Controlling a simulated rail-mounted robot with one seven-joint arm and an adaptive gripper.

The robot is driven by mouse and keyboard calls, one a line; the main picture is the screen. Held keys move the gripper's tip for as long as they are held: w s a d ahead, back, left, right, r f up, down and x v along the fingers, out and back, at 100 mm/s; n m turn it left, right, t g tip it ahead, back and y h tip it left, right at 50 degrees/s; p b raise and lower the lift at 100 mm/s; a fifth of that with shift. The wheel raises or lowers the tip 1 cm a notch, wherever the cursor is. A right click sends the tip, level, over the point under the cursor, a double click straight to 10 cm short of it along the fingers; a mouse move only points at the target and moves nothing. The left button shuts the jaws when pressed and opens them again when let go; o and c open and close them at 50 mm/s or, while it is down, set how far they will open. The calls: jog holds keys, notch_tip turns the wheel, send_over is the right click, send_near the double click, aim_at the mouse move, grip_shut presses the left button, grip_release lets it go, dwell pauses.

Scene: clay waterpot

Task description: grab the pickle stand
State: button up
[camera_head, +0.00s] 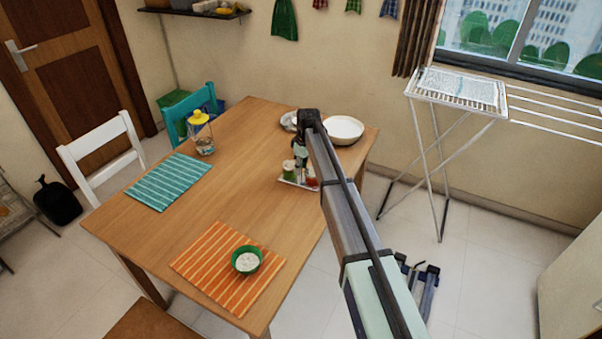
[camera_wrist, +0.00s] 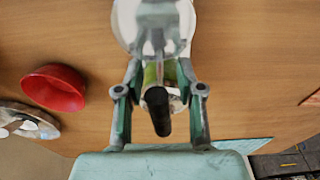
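The pickle stand seems to be the small white tray (camera_head: 284,180) at the table's right side, holding a green jar (camera_head: 289,169) and something red (camera_head: 312,181). My gripper (camera_head: 301,157) is down over it, and my arm hides much of it. In the wrist view, a black upright handle-like part (camera_wrist: 158,112) stands between the fingers of my gripper (camera_wrist: 160,75), with something green behind it. The fingers are spread, with gaps beside the black part. Whether the tips touch anything is unclear. A shiny pale round item (camera_wrist: 152,22) lies just beyond.
A white bowl (camera_head: 344,130) and a metallic item (camera_head: 289,122) are close behind. A red bowl (camera_wrist: 54,88) shows left of the fingers. A yellow-lidded jug (camera_head: 203,140), teal mat (camera_head: 168,181) and green bowl (camera_head: 247,260) on an orange mat (camera_head: 208,268) stand farther off. Mid-table is clear.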

jog(key=shift+f, duration=0.25)
grip_shut()
jog(key=shift+r, duration=0.1)
jog(key=shift+r, duration=0.15)
